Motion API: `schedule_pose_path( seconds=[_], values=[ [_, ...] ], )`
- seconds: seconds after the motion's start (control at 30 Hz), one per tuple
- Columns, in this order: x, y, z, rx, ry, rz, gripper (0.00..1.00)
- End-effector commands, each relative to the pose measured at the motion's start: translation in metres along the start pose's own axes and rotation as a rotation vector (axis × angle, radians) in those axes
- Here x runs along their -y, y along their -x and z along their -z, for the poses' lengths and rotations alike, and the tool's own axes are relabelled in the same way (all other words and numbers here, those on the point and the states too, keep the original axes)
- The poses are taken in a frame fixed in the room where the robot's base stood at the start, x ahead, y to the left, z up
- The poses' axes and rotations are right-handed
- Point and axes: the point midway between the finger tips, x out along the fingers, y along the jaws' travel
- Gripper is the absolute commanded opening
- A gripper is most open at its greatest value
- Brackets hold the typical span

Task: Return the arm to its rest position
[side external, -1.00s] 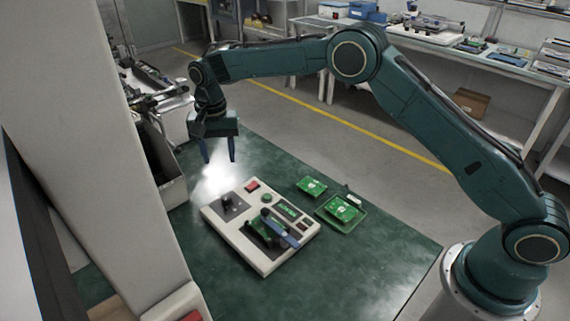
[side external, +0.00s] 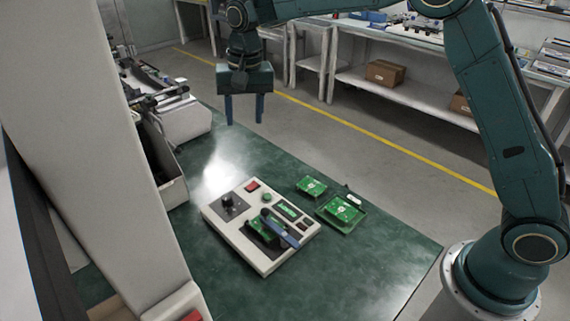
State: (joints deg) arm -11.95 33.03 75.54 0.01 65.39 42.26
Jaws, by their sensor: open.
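My gripper (side external: 244,108) is open and empty, with its two blue fingers pointing down and a clear gap between them. It hangs in the air well above the far edge of the green table (side external: 370,265), apart from everything on it. My arm is raised and folded back, and its upper part is cut off by the top of the picture.
A white test fixture (side external: 240,240) with a green board (side external: 262,232) and a blue clamp lever (side external: 284,235) sits on the table. Two more green boards (side external: 311,186) (side external: 341,210) lie to its right. A grey bin (side external: 174,187) stands at left.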

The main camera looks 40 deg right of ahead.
Motion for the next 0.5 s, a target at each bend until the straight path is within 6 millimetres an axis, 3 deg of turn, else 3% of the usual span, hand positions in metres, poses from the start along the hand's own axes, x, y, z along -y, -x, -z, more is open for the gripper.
schedule_pose_path(
  seconds=[0.2, 0.5],
  values=[
    [-0.035, 0.045, -0.018, -0.041, 0.062, 0.03, 0.47],
    [-0.084, 0.092, -0.051, -0.099, 0.151, 0.06, 0.47]
  ],
)
